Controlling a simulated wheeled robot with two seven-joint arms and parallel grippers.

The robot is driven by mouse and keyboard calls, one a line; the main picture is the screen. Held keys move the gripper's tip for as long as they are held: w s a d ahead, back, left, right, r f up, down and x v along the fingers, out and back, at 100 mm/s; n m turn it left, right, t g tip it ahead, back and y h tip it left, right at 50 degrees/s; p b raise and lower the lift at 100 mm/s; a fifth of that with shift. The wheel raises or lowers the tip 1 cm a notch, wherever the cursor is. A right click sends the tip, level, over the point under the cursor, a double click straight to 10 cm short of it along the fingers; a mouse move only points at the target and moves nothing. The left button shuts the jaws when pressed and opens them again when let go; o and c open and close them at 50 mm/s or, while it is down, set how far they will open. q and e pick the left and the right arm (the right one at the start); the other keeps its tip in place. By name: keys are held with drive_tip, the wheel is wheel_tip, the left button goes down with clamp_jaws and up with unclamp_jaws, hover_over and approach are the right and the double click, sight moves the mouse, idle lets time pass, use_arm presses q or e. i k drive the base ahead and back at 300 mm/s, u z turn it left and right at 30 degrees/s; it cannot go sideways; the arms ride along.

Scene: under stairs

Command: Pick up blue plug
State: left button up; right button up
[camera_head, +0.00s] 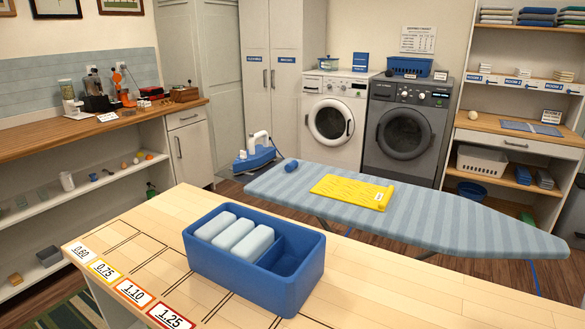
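A small blue cylinder (291,166) lies on its side near the left end of the ironing board; it may be the blue plug, but I cannot tell for sure. It is just right of a blue and white iron (255,156) and apart from the yellow cloth (353,191). Neither of my grippers is in view.
A wooden table (430,294) fills the front, with number labels at its left edge. A blue bin (300,289) on it holds three pale blocks and has an empty compartment. The striped ironing board (462,222) stands behind. A wooden counter (155,108) runs along the left.

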sight(289, 167)
drive_tip(key=u, duration=2.15)
drive_tip(key=i, duration=4.4)
drive_tip(key=z, duration=3.15)
drive_tip(key=i, duration=3.35)
